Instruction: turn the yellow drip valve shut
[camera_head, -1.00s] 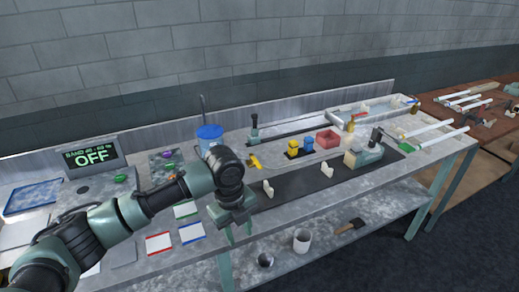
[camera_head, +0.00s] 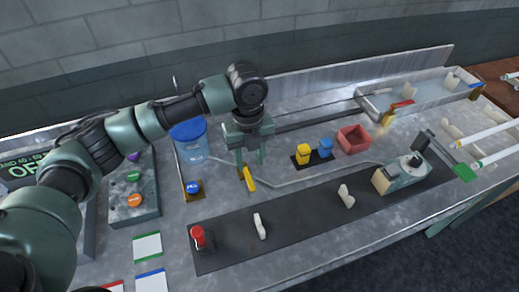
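The yellow drip valve (camera_head: 248,179) shows as a yellow lever on the bench, left of the middle of the view. My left gripper (camera_head: 251,164) points down just above and behind the lever. Its two fingers are apart, with a gap between them and nothing visibly held. The lever's upper end is close to the fingertips; I cannot tell whether they touch. The valve's body is mostly hidden. My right gripper is not in view.
A blue-lidded container (camera_head: 192,146) stands left of the gripper. Yellow and blue blocks (camera_head: 303,154) and a red bin (camera_head: 354,138) are to the right. A dark strip (camera_head: 300,223) with a red-topped knob (camera_head: 198,235) and white holders lies in front.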

